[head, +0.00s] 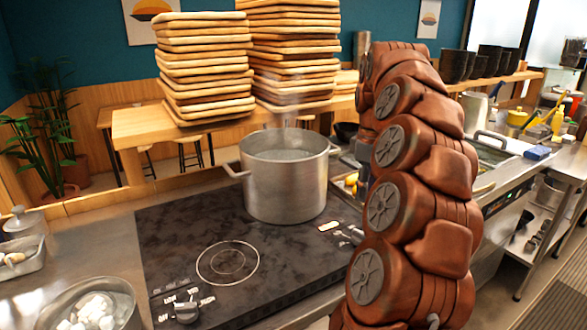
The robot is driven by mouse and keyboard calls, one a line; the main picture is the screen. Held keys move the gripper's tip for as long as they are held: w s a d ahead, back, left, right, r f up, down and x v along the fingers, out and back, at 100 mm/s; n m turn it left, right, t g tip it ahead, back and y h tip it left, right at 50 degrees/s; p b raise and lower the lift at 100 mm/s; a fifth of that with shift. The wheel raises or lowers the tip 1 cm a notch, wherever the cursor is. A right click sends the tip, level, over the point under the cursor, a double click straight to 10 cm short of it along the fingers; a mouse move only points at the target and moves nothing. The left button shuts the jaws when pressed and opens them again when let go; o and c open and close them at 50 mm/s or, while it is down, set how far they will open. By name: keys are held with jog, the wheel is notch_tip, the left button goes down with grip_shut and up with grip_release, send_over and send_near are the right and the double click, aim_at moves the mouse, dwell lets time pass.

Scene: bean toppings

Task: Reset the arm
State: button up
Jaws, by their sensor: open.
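My arm (412,200) rises from the bottom right of the head view as a stack of reddish-brown links. It bends over near the top. Its far end is hidden behind the nearer links, and I cannot make out my gripper's fingers. The arm stands just right of the cooktop and the pot, in front of the counter that runs off to the right.
A metal pot (286,180) stands on the back of the black cooktop (170,235). A bowl of white pieces (92,310) is at bottom left. Tall stacks of wooden trays (205,65) stand on the ledge behind. Black containers (455,64) line the right ledge.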

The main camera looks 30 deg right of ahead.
jog(key=s+a+p, duration=0.2)
jog(key=a, duration=0.9)
jog(key=s+a+p, duration=0.1)
jog(key=s+a, duration=0.2)
jog(key=a, duration=0.7)
jog(key=s+a+f+m+g+p, duration=0.1)
jog(key=s+a+f, duration=0.3)
jog(key=s, duration=0.5)
jog(key=s+a+f+m+p, duration=0.2)
jog(key=s+a+f+m, duration=0.1)
jog(key=s+a, duration=0.4)
jog(key=s+f, duration=0.1)
jog(key=s, duration=0.2)
jog(key=shift+s+g, duration=0.2)
jog(key=shift+g, duration=0.2)
jog(key=shift+a, duration=0.1)
